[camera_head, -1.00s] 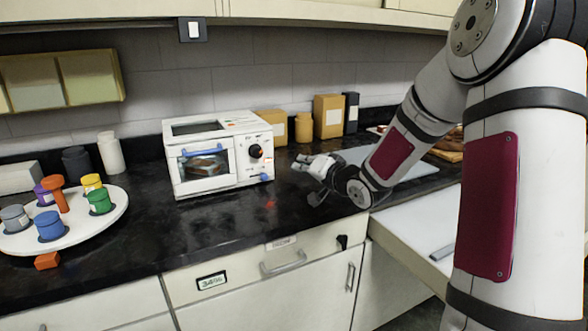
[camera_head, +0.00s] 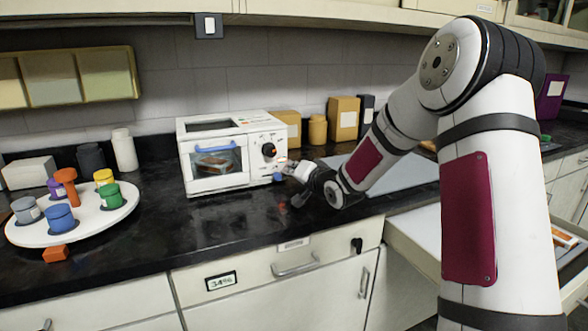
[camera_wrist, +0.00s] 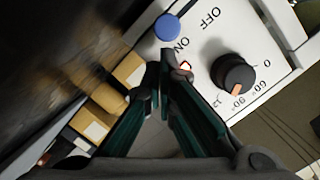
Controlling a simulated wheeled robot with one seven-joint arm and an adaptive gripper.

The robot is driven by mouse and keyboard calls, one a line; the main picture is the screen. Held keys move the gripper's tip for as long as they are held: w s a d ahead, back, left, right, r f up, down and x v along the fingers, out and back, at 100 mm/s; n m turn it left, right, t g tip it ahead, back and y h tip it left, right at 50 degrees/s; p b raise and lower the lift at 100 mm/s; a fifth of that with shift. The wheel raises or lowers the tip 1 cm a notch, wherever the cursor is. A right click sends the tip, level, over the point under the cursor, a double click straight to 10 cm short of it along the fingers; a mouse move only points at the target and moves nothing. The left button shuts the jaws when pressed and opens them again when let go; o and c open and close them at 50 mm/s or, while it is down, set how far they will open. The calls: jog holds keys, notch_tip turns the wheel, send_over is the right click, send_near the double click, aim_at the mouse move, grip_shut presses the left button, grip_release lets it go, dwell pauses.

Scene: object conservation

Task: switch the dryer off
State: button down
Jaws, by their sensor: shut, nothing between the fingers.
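The white dryer (camera_head: 213,184) stands on the dark counter, with a glass window at its front. Its control panel fills the upper right of the wrist view (camera_wrist: 275,35). A blue round-ended switch (camera_wrist: 167,27) sits beside the ON and OFF labels; it also shows low on the dryer's right front (camera_head: 277,177). An orange-red lamp (camera_wrist: 186,66) glows by ON. A black dial (camera_wrist: 233,73) with an orange mark is farther right. My gripper (camera_wrist: 163,58) is shut and empty, its tips just below the switch in the wrist view. I cannot tell whether they touch the panel.
Tan boxes (camera_head: 343,117) and a tan jar (camera_head: 317,130) stand behind my gripper. A round white tray (camera_head: 92,226) with several coloured jars is at the left. The counter before the dryer is clear. An open drawer (camera_head: 420,215) juts out at the right.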

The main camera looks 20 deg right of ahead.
jog(key=shift+a+b, duration=0.45)
jog(key=shift+a, duration=1.65)
jog(key=shift+r, duration=0.1)
